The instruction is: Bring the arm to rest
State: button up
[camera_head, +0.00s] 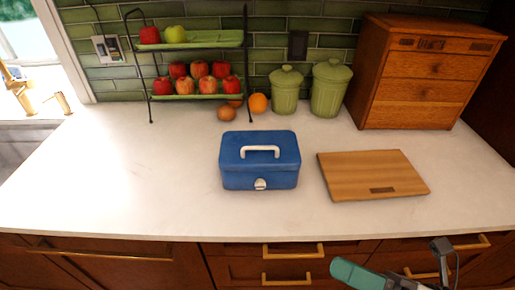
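Part of my arm (385,279) shows at the bottom right, in front of the drawer fronts and below the counter's front edge. It has a teal rounded piece and dark grey links, with a small dark block and a thin cable at its right. The lower part is cut off by the frame edge. I cannot make out the fingers of my gripper, nor whether it holds anything. The visible arm parts appear clear of the things on the counter.
On the white counter (110,180) stand a closed blue box (260,170), a wooden board (350,178), green canisters (285,92), a wooden drawer chest (425,75) and a fruit rack (245,60). Drawer handles (293,250) stick out near my arm. The counter's left side is clear.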

jog(key=w+d+f+m+t+h, duration=0.1)
jog(key=d+f+m+t+h, duration=0.1)
jog(key=d+f+m+h, duration=0.8)
jog(key=w+d+f+m+t+h, duration=0.1)
jog(key=d+f+m+t+h, duration=0.2)
jog(key=d+m+h, duration=0.85)
jog(key=s+a+f+m+g+y, duration=0.2)
jog(key=s+f+m+g+y, duration=0.1)
jog(key=s+f+m+g, duration=0.5)
jog(key=s+a+f+m+g+y, duration=0.3)
jog(key=s+a+f+m+g, duration=0.1)
jog(key=s+a+m, duration=0.2)
jog(key=shift+s+f+m+g, duration=0.3)
jog(key=shift+s+f+m, duration=0.05)
jog(key=shift+m, duration=0.4)
